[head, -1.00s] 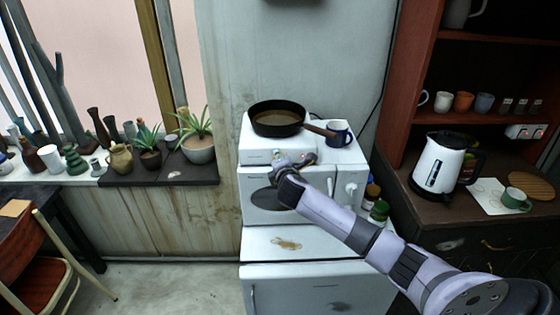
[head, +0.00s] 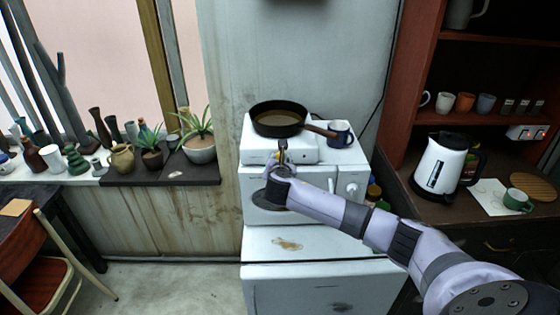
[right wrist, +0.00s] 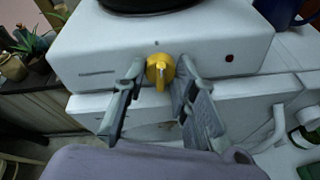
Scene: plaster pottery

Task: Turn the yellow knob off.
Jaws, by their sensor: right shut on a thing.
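The yellow knob (right wrist: 160,72) sits on the front of a white hotplate (right wrist: 105,50), and its ridge looks about upright in the right wrist view. My right gripper (right wrist: 161,68) has one finger on each side of the knob and is shut on it. In the head view my right gripper (head: 282,152) is at the front of the hotplate (head: 300,149) and hides most of the knob. My left gripper is in neither view.
A dark pan (head: 279,131) of brown liquid sits on the hotplate, its handle pointing right towards a blue mug (head: 340,134). The hotplate stands on a white oven (head: 312,211). A small red spot (right wrist: 229,58) is on the hotplate's front, right of the knob.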

